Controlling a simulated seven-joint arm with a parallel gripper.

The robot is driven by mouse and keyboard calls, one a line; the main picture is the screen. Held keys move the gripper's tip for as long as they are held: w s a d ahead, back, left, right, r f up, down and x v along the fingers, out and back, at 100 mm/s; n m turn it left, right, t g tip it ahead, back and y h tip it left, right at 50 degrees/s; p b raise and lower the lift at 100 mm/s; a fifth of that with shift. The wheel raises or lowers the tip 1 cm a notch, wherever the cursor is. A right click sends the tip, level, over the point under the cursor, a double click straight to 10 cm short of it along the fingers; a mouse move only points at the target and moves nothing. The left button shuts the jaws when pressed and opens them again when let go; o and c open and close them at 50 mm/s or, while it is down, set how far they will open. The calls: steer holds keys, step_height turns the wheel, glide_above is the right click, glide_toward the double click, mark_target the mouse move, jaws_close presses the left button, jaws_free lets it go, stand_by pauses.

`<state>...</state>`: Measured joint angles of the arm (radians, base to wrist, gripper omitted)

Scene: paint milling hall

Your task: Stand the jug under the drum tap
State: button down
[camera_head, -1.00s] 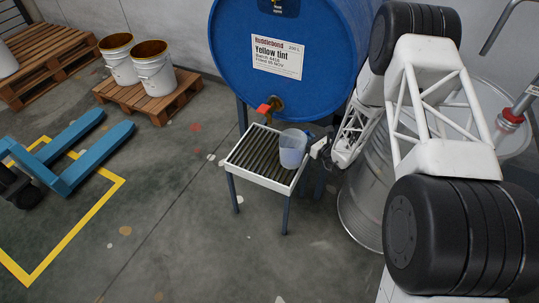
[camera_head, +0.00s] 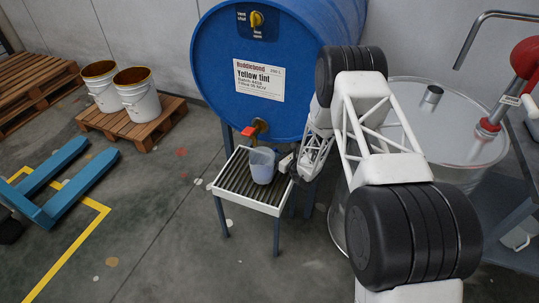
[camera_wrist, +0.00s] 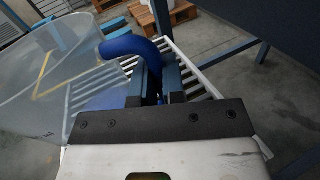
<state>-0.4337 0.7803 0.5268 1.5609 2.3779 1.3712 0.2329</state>
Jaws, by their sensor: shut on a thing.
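The translucent jug (camera_head: 262,168) is upright over the slatted drip stand (camera_head: 228,186); whether its base touches the slats I cannot tell. Its rim is just below the brass tap (camera_head: 260,126) with the red handle (camera_head: 249,131) on the blue drum (camera_head: 262,60). I cannot tell whether the spout is exactly over the opening. My gripper (camera_head: 288,163) is at the jug's right side. In the wrist view my gripper (camera_wrist: 157,88) is shut on the jug's blue handle (camera_wrist: 132,46), with the clear jug body (camera_wrist: 55,75) at left.
A steel drum (camera_head: 425,115) with a red-headed fitting (camera_head: 524,60) stands to the right, close to my arm. White buckets (camera_head: 137,98) stand on a pallet (camera_head: 130,122) at left. A blue pallet fork (camera_head: 75,185) lies on the floor. Floor before the stand is clear.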

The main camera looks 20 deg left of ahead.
steer(key=shift+w+a+f, duration=0.2)
steer(key=shift+a+f, duration=0.05)
steer(key=shift+a, duration=0.25)
steer(key=shift+w+a+f, duration=0.3)
steer(key=shift+a+f, duration=0.25)
steer(key=shift+a, duration=0.3)
steer(key=shift+w+a+f, duration=0.3)
steer(key=shift+a+f, duration=0.3)
steer(key=shift+f, duration=0.05)
steer(key=shift+f, duration=0.15)
steer(key=c, duration=1.2)
jaws_free()
